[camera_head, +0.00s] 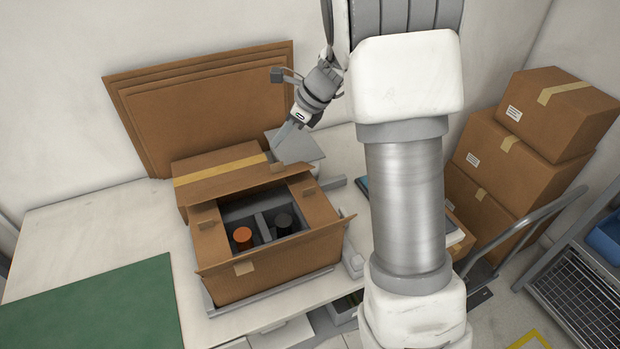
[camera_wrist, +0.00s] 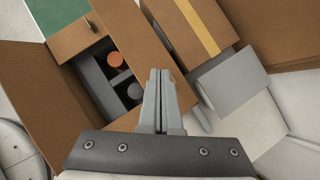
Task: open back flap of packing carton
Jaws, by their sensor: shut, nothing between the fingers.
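The packing carton (camera_head: 265,272) stands open on the table, with an orange-capped item (camera_head: 242,238) and a dark round item (camera_head: 284,224) inside among grey dividers. Its back flap (camera_head: 235,186) is swung up and back off the opening, beside the taped carton behind; in the wrist view the flap (camera_wrist: 135,45) is a long brown strip between them. The front flap (camera_head: 285,248) is folded outward. My gripper (camera_head: 276,145) is shut and empty, above and behind the back flap near its right end. Its fingers (camera_wrist: 160,73) overlap the flap in the wrist view; contact cannot be told.
A closed carton with yellow tape (camera_head: 217,170) lies directly behind. Flat cardboard sheets (camera_head: 205,110) lean on the wall. A grey plate (camera_head: 305,148) is near my gripper. A green mat (camera_head: 100,310) lies front left. Stacked cartons (camera_head: 555,120) stand at right. The table's left is clear.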

